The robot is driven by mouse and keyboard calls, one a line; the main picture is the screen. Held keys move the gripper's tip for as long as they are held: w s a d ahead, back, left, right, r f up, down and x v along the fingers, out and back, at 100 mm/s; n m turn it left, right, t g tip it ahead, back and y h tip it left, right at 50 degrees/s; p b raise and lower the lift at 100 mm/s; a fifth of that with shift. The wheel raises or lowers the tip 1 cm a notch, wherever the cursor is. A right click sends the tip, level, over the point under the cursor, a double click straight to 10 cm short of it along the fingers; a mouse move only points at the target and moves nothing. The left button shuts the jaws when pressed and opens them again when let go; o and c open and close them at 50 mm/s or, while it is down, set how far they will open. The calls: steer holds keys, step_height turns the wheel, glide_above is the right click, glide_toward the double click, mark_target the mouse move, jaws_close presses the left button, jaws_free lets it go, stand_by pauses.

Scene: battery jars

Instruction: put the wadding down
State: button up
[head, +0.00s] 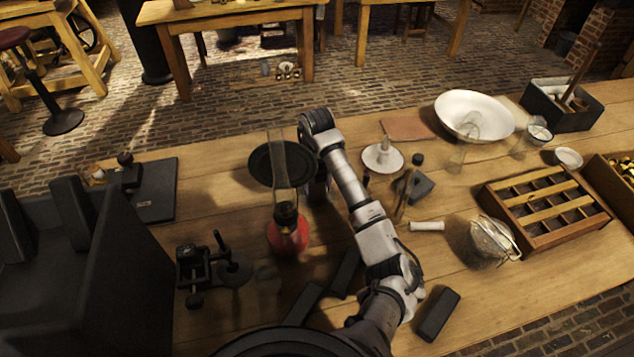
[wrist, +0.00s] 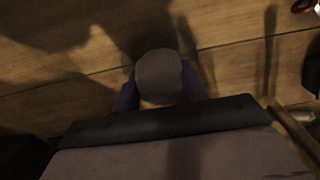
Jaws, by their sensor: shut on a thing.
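In the wrist view, my gripper (wrist: 160,92) is shut on a rounded, pale grey lump, the wadding (wrist: 158,72). One dark finger shows on each side of it. Wooden tabletop with shadows lies beyond the wadding; I cannot tell whether the wadding touches it. In the head view, my gripper (head: 318,190) points down at the middle of the workbench (head: 350,240), just right of the red lamp (head: 288,236) with its tall glass chimney. The wadding cannot be made out in the head view.
A round black plate (head: 265,165) lies close left of my gripper. A white candle holder (head: 383,157), a white roll (head: 427,226) and a divided wooden tray (head: 545,207) stand to the right. A large white bowl (head: 474,113) is at the back. Bare bench shows between them.

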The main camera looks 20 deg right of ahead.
steer(key=shift+f, duration=0.2)
steer(key=o, duration=1)
steer(key=shift+r, duration=0.1)
steer(key=shift+r, duration=0.1)
step_height(320, 180, up, 12)
steer(key=b, duration=0.1)
steer(key=shift+a+b, duration=0.1)
steer(key=shift+b, duration=0.2)
